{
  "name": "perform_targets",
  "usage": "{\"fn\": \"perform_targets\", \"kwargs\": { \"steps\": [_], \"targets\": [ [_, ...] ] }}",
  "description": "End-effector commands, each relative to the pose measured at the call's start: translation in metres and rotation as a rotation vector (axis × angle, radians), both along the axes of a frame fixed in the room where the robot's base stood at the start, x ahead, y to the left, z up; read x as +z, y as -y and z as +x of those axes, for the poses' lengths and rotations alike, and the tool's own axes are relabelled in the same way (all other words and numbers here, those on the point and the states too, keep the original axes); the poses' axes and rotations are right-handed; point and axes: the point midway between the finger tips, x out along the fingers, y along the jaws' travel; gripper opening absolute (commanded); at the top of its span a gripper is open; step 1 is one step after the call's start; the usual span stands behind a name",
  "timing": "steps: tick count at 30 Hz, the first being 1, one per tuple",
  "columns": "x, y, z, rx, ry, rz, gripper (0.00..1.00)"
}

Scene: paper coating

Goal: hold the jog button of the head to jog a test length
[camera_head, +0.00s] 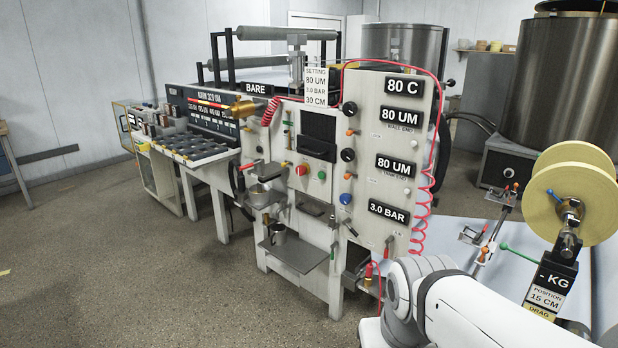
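The coating head (318,200) stands in the middle, with a panel on its right. The panel's signs read 80 C (403,87), 80 UM twice (402,117) and 3.0 BAR (388,212). A red button (302,170) and a green button (321,175) sit on the front of the head. A blue knob (345,199) is to their lower right. I cannot tell which control is the jog button. A card (316,88) above reads SETTING 80 UM, 3.0 BAR, 30 CM. My white arm enters at the lower right, but my gripper is not in view.
A yellowish reel (571,195) stands at the right above a sign reading -KG (556,279) and POSITION 15 CM. A red coiled hose (428,185) hangs beside the panel. A BARE sign (257,89) is on the machine. Floor (130,270) at the front left is clear.

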Motion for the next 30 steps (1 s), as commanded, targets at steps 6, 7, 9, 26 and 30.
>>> {"fn": "perform_targets", "kwargs": {
  "steps": [6,7,9,26,30],
  "targets": [
    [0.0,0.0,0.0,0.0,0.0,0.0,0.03],
    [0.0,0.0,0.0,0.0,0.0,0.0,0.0],
    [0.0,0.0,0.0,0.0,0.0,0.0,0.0],
    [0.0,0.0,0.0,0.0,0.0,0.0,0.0],
    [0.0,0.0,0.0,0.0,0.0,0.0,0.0]
  ]
}}
